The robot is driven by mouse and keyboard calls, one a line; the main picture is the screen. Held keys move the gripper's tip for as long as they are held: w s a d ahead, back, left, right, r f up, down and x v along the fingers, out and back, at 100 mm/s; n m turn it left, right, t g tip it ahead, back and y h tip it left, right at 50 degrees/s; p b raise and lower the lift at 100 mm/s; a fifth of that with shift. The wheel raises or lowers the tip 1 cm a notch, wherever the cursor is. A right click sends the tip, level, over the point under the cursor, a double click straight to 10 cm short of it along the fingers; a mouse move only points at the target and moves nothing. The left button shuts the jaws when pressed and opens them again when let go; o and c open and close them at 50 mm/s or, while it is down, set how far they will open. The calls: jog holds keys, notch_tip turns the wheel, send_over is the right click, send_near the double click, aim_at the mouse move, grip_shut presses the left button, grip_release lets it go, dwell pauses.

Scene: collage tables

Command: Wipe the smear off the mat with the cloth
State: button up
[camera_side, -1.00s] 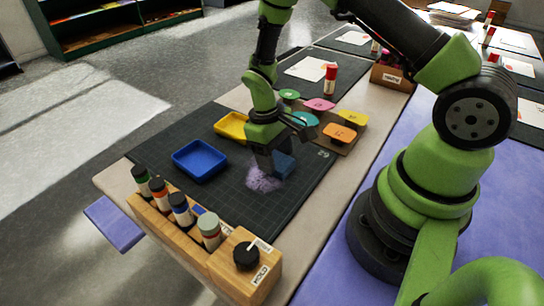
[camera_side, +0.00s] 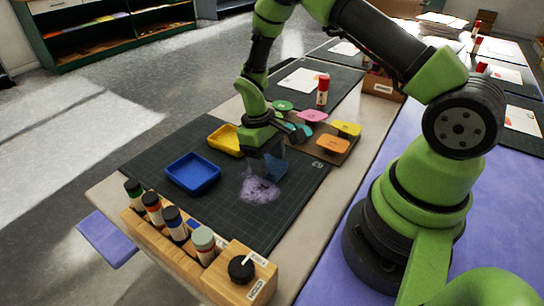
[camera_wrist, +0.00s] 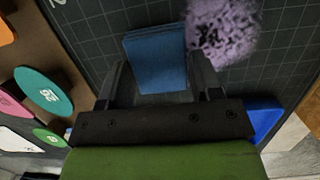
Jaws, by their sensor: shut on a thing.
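The dark cutting mat (camera_side: 290,195) with grid lines lies on the table. A pale purple, patchy smear (camera_side: 260,189) marks its middle. It also shows in the wrist view (camera_wrist: 222,30), beside the cloth. My gripper (camera_side: 262,158) is over the mat, just behind the smear. It is shut on the blue folded cloth (camera_side: 273,167); in the wrist view the cloth (camera_wrist: 155,58) sits between my two fingers (camera_wrist: 158,78). I cannot tell whether the cloth touches the mat.
A blue tray (camera_side: 193,173) and a yellow tray (camera_side: 224,138) stand left of my gripper. A board with coloured lids (camera_side: 333,145) and a red glue stick (camera_side: 323,90) are behind. A wooden rack of bottles (camera_side: 170,240) with a knobbed box (camera_side: 242,270) lines the front edge.

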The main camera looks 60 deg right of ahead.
aim_at(237, 198)
jog(key=shift+a+f, duration=0.15)
jog(key=shift+a, duration=2.45)
jog(key=shift+s+a, duration=0.1)
jog(key=shift+a, duration=2.35)
jog(key=shift+w+a, duration=0.1)
jog(key=shift+w, duration=0.75)
jog(key=shift+d, duration=5.5)
jog(key=shift+s+v, duration=0.2)
jog(key=shift+v, duration=0.65)
jog(key=shift+s+v, duration=0.2)
jog(key=shift+v, duration=0.65)
jog(key=shift+s+v, duration=0.15)
jog(key=shift+v, duration=0.7)
